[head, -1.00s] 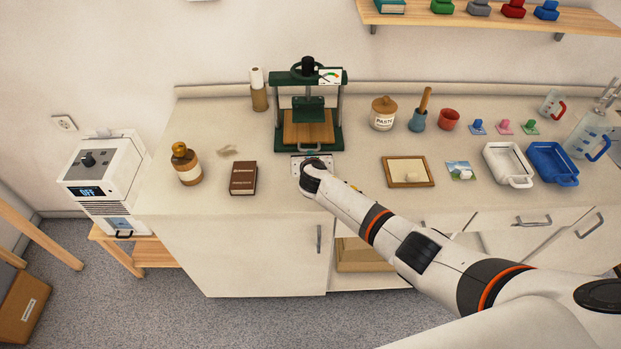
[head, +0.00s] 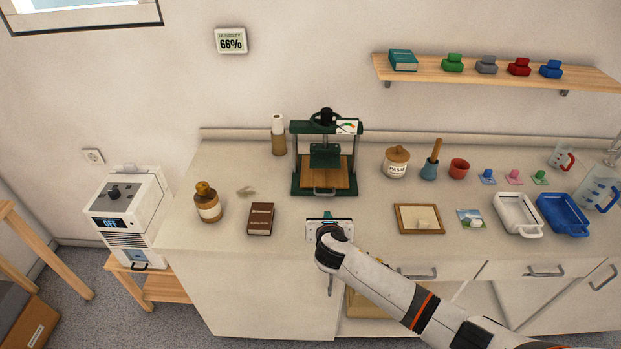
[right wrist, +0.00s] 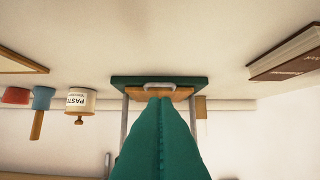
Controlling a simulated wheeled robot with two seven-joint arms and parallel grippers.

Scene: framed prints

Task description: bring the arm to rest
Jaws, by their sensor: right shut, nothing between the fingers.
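My right arm comes in from the lower right in the head view. Its gripper (head: 328,219) is over the counter's front edge, in front of the green press (head: 325,158) and apart from it. In the right wrist view, which is upside down, the two teal fingers (right wrist: 160,104) are shut against each other along a middle seam, with nothing between them. They point toward the press base (right wrist: 119,82) and its wooden board. My left gripper is not in view.
A wooden frame (head: 418,233), a white tray (head: 517,214) and a blue tray (head: 563,214) lie to the right. Cabinet handles (head: 545,272) stick out below the counter.

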